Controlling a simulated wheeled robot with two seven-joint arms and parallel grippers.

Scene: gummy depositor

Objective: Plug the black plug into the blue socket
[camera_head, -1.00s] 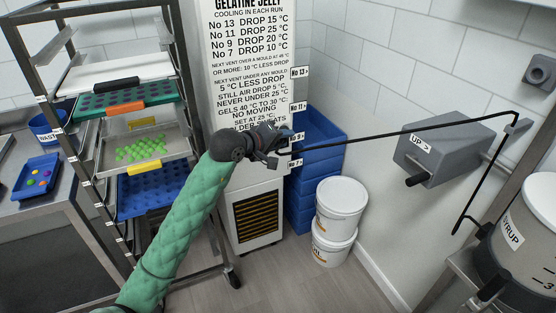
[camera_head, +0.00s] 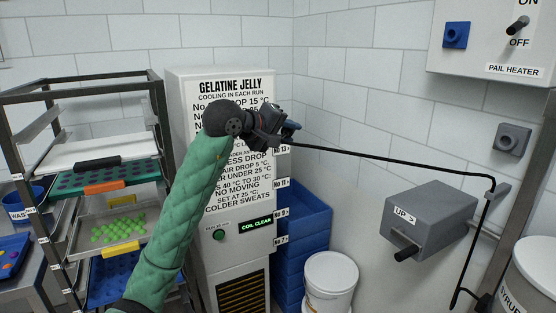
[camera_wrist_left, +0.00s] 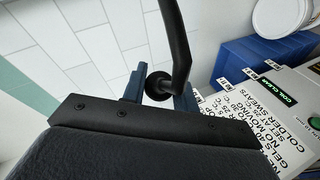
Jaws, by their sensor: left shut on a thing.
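The blue socket (camera_head: 456,35) is a square plate on the pail heater box, high on the wall at the upper right. My left gripper (camera_head: 289,131) is well to the left of it and lower, in front of the labelled cooling cabinet. It is shut on the black plug, which shows in the left wrist view (camera_wrist_left: 158,86) between two blue-grey fingers. The plug is hardly visible in the head view. Its black cable (camera_head: 390,164) runs from the gripper to a bracket on the right. My right gripper is not in view.
A grey wall socket (camera_head: 512,139) sits below the pail heater box (camera_head: 492,62). A grey box marked UP (camera_head: 432,217) juts from the wall. Blue crates (camera_head: 305,212), a white pail (camera_head: 330,280) and a tray rack (camera_head: 160,140) stand lower. The wall between gripper and blue socket is clear.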

